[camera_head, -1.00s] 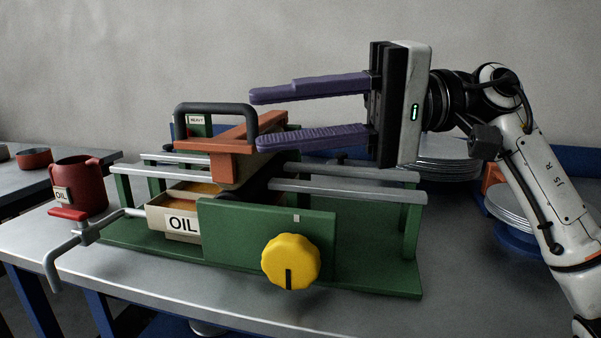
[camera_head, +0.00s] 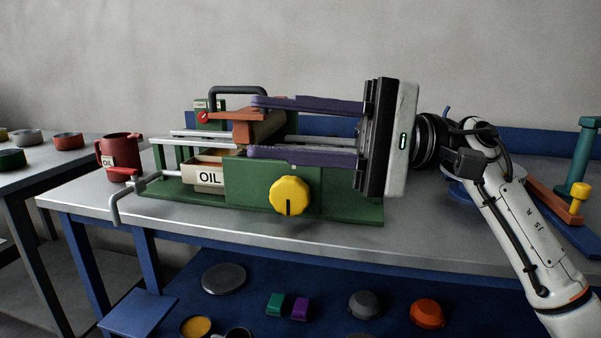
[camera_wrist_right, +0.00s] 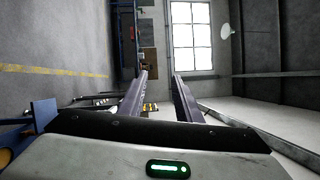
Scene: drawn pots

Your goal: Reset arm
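My right gripper (camera_head: 250,126) comes in from the right in the head view, its two purple fingers spread apart and pointing left. The fingers overlap the green machine (camera_head: 330,192) and its orange carriage (camera_head: 232,130) in the picture; I cannot tell whether they touch it. In the right wrist view, the fingers (camera_wrist_right: 160,85) are apart with nothing held between them. The machine has grey rails, a black handle (camera_head: 238,91), a yellow knob (camera_head: 289,195) and a tray labelled OIL (camera_head: 209,177). My left gripper is not in view.
A red mug labelled OIL (camera_head: 118,150) stands left of the machine on the grey table (camera_head: 440,232). A teal post (camera_head: 583,155) stands at the right. A lower blue shelf (camera_head: 330,270) holds several small objects. A side table (camera_head: 75,157) at the left carries several round containers.

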